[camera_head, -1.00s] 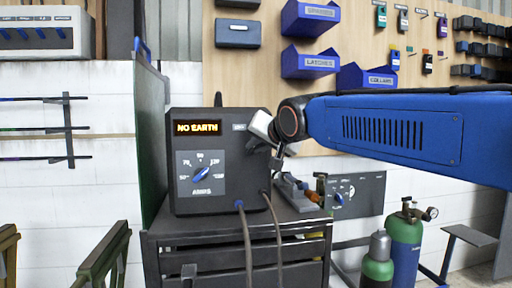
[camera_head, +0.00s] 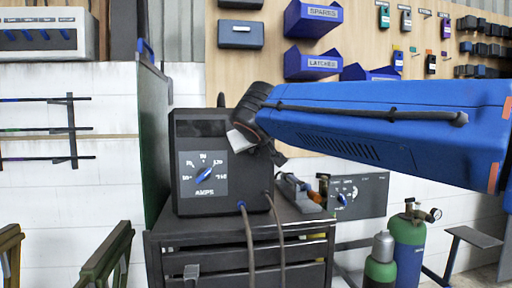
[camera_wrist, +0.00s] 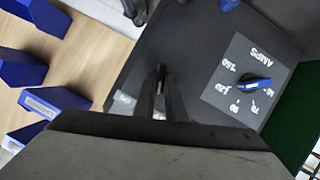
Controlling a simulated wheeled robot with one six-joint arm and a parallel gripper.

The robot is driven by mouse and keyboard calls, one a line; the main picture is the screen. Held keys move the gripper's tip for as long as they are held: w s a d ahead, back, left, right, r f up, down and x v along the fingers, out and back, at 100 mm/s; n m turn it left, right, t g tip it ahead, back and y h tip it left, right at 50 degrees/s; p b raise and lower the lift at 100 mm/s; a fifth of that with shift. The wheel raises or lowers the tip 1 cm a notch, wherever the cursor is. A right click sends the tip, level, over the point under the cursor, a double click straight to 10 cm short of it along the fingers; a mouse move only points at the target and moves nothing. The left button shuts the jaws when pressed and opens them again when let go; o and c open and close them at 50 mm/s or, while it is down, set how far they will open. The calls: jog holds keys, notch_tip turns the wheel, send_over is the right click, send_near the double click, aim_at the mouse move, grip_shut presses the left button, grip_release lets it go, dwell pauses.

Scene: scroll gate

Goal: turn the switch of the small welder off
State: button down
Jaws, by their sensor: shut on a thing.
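The small welder (camera_head: 190,146) is a dark box on a black cart. Its display (camera_head: 201,128) is dark, and its amps dial (camera_head: 206,175) has a blue pointer. My gripper (camera_wrist: 161,72) is at the upper right of the welder's front, mostly hidden behind my arm in the head view. In the wrist view its two dark fingers are close together, shut on the small switch (camera_wrist: 160,87). Only a pale bit of the switch shows between them, so its position cannot be read. The blue pointer of the dial (camera_wrist: 254,84) shows to the right of the fingers.
Two cables leave the welder's lower front, with a blue plug (camera_head: 241,205) on one. The black cart (camera_head: 245,239) stands below. Green gas cylinders (camera_head: 406,240) stand at the right. A green screen (camera_head: 152,140) is at the left of the welder. Blue bins (camera_head: 312,20) hang behind.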

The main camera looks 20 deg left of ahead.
jog(key=shift+s+a+f+n+t+h, duration=0.1)
jog(key=shift+n+t+h, duration=0.2)
jog(key=shift+n, duration=0.3)
jog(key=shift+a+f+n+t+h, duration=0.1)
jog(key=shift+n+t+h, duration=0.15)
jog(key=shift+n, duration=0.35)
jog(key=shift+d, duration=0.1)
jog(key=c, duration=1.8)
grip_release()
jog(key=v, duration=1.7)
jog(key=shift+s, duration=0.25)
